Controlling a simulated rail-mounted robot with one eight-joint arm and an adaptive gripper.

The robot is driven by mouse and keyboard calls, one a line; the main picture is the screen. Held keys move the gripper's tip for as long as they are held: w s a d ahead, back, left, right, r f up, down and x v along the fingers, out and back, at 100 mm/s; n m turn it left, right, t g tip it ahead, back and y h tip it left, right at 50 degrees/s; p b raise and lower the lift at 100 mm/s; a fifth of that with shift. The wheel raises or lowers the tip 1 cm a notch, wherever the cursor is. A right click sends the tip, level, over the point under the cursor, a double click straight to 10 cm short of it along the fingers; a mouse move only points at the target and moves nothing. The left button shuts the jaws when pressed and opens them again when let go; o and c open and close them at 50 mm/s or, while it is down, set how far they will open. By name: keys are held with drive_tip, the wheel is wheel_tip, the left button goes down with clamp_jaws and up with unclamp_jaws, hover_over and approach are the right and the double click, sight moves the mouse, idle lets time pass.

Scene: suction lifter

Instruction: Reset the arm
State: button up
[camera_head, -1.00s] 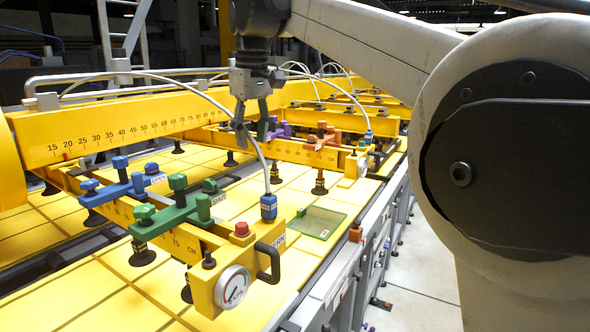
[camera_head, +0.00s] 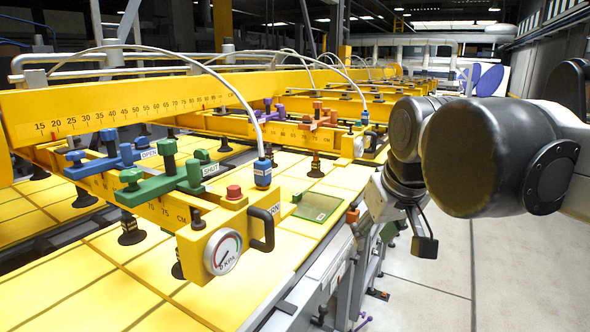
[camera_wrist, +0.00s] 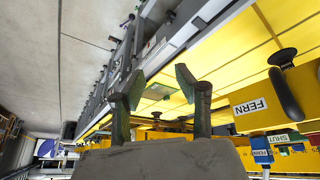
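My gripper (camera_wrist: 160,82) shows in the wrist view with its two fingers wide apart and nothing between them. In the head view my gripper (camera_head: 412,228) hangs over the aisle, right of the yellow table's side rail and clear of the lifter. The yellow suction lifter's near arm (camera_head: 215,232) carries a green valve handle (camera_head: 165,180), a blue handle (camera_head: 103,155), a red button (camera_head: 234,191) and a round pressure gauge (camera_head: 223,252). In the wrist view the lifter's end with the FERN label (camera_wrist: 250,107) is at the right.
A green transparent plate (camera_head: 318,206) lies on the yellow table (camera_head: 262,285). A second lifter arm with purple and orange handles (camera_head: 318,115) stands farther back.

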drive_tip(key=s+d+f+m+t+b, duration=0.1)
drive_tip(key=s+d+f, duration=0.2)
drive_tip(key=s+f, duration=0.2)
drive_tip(key=s+d+f+m+b, duration=0.1)
drive_tip(key=s+d+f+m, duration=0.1)
drive_tip(key=s+f, duration=0.4)
wheel_tip(320, 180, down, 6)
drive_tip(key=shift+d+r+t+h+b, duration=0.1)
drive_tip(key=shift+d+t+h+b, duration=0.3)
drive_tip(key=shift+d, duration=0.2)
